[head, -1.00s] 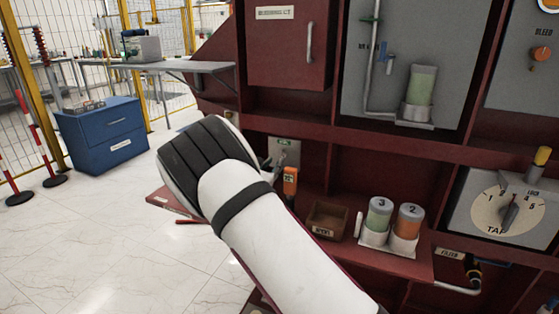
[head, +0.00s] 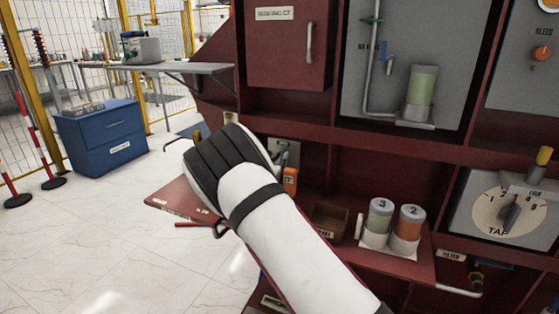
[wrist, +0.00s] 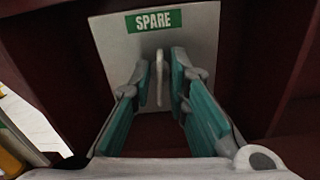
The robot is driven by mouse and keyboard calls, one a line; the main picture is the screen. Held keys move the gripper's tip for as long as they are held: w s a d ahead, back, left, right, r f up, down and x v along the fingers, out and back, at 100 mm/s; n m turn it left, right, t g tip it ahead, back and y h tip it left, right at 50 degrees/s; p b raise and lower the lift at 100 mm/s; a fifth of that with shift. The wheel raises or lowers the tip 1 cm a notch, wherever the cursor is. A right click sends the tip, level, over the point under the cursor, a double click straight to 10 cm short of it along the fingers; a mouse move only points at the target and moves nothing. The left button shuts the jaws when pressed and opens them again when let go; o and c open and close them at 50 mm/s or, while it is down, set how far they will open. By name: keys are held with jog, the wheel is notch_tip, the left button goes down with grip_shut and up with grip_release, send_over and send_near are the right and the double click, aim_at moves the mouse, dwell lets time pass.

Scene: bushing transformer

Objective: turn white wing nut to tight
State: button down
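In the wrist view, a pale wing nut (wrist: 159,76) stands edge-on and upright on a grey plate (wrist: 205,40) with a green SPARE label. My gripper (wrist: 160,75) has its two teal-padded fingers on either side of the nut. The fingers look apart from it, with a gap on both sides, and nothing is clamped. Whether a fingertip touches the nut's base cannot be told. In the head view, my white and black arm covers the gripper and most of the plate (head: 274,146). The nut does not show clearly there.
Dark red cabinet walls surround the plate. An orange device (head: 290,180) hangs close beside my wrist. Open floor lies left.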

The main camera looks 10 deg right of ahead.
jog(key=shift+m, duration=0.3)
jog(key=shift+s+f+m+b, duration=0.1)
jog(key=shift+m+b, duration=1.1)
jog(key=shift+m, duration=1.4)
jog(key=c, duration=1.8)
grip_release()
jog(key=v, duration=1.2)
jog(key=shift+d, duration=0.1)
